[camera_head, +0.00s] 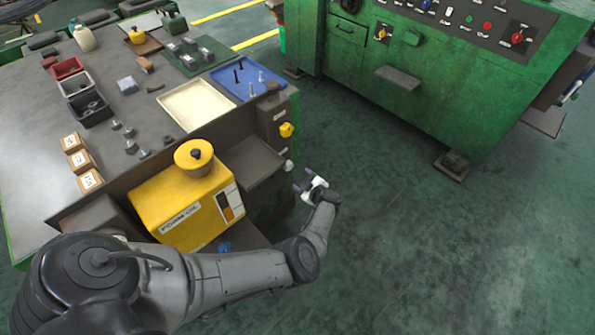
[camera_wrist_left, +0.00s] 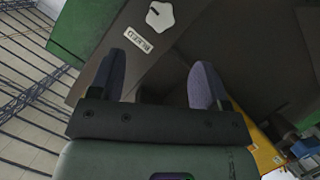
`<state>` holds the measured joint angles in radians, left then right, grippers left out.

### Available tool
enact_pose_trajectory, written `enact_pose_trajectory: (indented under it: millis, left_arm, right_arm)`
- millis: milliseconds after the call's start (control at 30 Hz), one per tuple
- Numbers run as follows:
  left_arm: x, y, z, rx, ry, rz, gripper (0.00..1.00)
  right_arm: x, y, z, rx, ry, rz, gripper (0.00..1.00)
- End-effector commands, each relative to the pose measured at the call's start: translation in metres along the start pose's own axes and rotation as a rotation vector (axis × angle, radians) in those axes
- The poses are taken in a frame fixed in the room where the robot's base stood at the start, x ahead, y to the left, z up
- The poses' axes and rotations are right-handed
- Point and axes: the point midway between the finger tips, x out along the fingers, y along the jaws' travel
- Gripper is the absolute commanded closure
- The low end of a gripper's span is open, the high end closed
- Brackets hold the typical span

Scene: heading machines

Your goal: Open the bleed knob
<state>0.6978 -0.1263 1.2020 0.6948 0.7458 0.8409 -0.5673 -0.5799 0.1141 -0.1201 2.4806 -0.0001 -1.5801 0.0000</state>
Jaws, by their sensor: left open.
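The bleed knob is a white lobed knob (camera_wrist_left: 160,16) on a dark panel, with a label reading BLEED (camera_wrist_left: 138,40) beside it. In the head view the white knob (camera_head: 289,165) shows small on the machine's right side, below a yellow knob (camera_head: 287,130). My left gripper (camera_head: 303,181) is just right of and below the white knob there, apart from it. In the left wrist view its two fingers (camera_wrist_left: 160,72) are spread and empty, with the knob ahead of them near the top edge. My right gripper is not in view.
A yellow oil unit (camera_head: 182,208) stands left of my gripper at the bench (camera_head: 30,140). The bench top holds trays, bins and loose parts. A green machine (camera_head: 420,95) stands at the back right. The floor between them is clear.

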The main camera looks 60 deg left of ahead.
Motion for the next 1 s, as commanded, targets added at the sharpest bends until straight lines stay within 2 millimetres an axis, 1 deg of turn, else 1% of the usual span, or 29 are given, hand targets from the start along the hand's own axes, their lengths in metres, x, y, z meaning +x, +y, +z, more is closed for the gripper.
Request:
enact_pose_trajectory:
  millis: [33,100,300,1000]
  left_arm:
    - [-0.008,0.001,-0.001,0.001,-0.001,0.0,0.3]
    - [-0.013,0.0,-0.001,0.001,0.0,0.0,0.3]
    - [-0.023,-0.001,0.0,0.001,0.0,0.0,0.3]
    - [-0.023,0.0,0.0,-0.012,0.0,0.0,0.3]
  right_arm:
    - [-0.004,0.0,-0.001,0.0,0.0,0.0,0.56]
    - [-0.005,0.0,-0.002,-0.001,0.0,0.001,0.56]
    - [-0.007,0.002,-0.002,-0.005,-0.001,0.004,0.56]
    - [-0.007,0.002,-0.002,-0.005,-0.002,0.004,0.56]
